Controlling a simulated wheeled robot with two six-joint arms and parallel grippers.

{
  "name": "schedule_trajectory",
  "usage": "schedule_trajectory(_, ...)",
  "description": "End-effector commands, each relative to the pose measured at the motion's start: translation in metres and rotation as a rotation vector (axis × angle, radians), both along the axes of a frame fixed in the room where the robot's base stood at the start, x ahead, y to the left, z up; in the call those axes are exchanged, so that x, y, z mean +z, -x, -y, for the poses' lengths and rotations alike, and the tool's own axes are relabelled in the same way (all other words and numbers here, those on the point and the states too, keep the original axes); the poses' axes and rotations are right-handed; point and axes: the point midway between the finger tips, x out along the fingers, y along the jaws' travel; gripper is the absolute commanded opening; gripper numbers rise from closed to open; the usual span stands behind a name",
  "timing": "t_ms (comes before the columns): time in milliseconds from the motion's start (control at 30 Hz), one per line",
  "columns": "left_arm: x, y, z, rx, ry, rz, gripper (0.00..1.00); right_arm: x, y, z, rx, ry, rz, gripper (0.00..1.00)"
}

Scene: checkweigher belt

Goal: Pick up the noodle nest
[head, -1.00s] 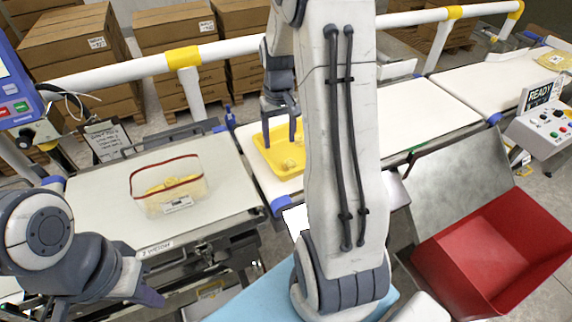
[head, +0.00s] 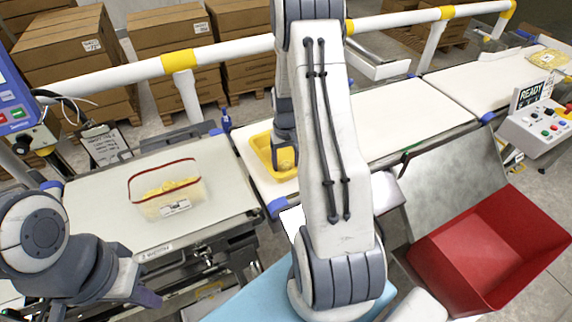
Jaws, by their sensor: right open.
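A small pale-yellow noodle nest (head: 287,164) lies in the yellow tray (head: 257,149) on the middle belt. My right gripper (head: 284,155) is open and reaches down into the tray, right at the nest. The gripper and arm hide part of the nest and the tray's right side. I cannot tell whether the fingers touch the nest.
A red bin (head: 500,245) stands at the lower right beside a metal chute (head: 455,180). A control box (head: 540,125) with a READY screen is at the right. A white rail (head: 230,50) runs behind the belts. The belt right of my right arm is largely clear.

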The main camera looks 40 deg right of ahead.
Motion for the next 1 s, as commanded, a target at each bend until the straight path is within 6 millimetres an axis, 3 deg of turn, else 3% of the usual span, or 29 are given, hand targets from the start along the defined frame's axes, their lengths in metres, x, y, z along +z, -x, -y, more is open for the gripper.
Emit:
schedule_trajectory(233, 0.000, 0.000, 0.000, 0.000, 0.000, 0.000, 0.00, -0.002, 0.000, 0.000, 0.000, 0.000, 0.001, 0.71)
schedule_trajectory(400, 0.000, 0.000, 0.000, 0.000, 0.000, 0.000, 0.00, -0.002, 0.000, 0.000, 0.000, 0.000, 0.001, 0.06)
schedule_trajectory(433, 0.000, 0.000, 0.000, 0.000, 0.000, 0.000, 0.00, -0.002, 0.000, 0.000, 0.000, 0.000, 0.001, 0.03)
schedule_trajectory(767, -0.001, 0.000, 0.000, 0.000, 0.000, 0.000, 0.00, 0.002, 0.000, 0.000, 0.000, 0.001, 0.002, 0.02)
schedule_trajectory(1000, -0.009, 0.000, 0.000, 0.000, 0.000, 0.000, 0.00, 0.031, -0.001, 0.001, 0.000, 0.003, 0.006, 0.02)
